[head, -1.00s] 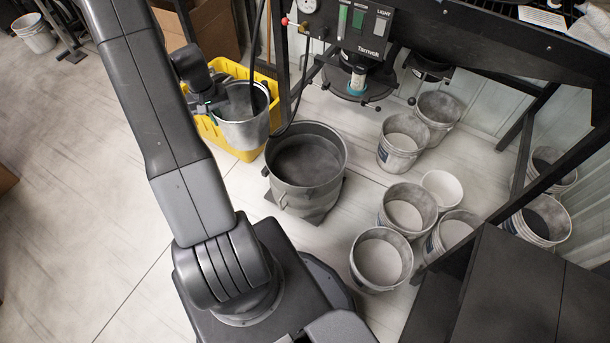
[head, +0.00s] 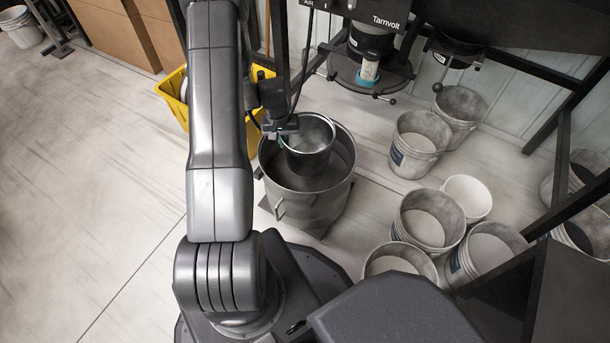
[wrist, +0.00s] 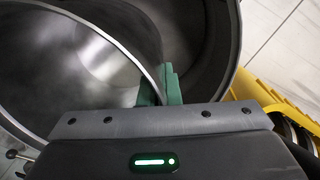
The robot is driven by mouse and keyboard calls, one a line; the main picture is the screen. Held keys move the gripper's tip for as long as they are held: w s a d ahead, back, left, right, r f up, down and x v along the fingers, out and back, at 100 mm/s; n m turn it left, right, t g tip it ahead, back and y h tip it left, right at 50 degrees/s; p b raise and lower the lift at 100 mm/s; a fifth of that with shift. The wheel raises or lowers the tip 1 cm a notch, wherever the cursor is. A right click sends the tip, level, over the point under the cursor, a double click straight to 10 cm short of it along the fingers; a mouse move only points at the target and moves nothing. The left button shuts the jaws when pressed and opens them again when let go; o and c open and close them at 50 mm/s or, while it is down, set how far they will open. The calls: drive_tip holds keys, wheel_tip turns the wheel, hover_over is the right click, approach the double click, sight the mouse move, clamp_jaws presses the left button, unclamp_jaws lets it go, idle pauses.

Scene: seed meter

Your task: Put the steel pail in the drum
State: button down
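The steel pail (head: 308,146) is a shiny grey bucket, held upright by its left rim in my gripper (head: 283,130). In the head view it overlaps the opening of the drum (head: 320,205), a wide grey metal vessel with side handles. In the wrist view the green fingers of my gripper (wrist: 160,88) are closed on the rim of the pail (wrist: 75,65). The wall of the drum (wrist: 236,45) curves around behind and right of it. The pail's underside is hidden, so I cannot tell whether it touches the drum's floor.
A yellow bin (head: 177,100) stands behind and left of the drum; it also shows in the wrist view (wrist: 262,92). Several white buckets (head: 428,219) stand to the right. A black machine (head: 370,60) overhangs behind. The floor at left is clear.

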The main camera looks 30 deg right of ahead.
wheel_tip(320, 180, down, 10)
drive_tip(key=b, duration=0.3)
drive_tip(key=shift+f, duration=0.2)
drive_tip(key=c, duration=1.6)
unclamp_jaws()
drive_tip(key=shift+c, duration=0.2)
drive_tip(key=shift+r, duration=0.1)
wheel_tip(320, 180, up, 12)
drive_tip(key=p, duration=0.4)
drive_tip(key=shift+w+a, duration=0.25)
drive_tip(key=shift+a, duration=0.1)
drive_tip(key=shift+r, duration=0.1)
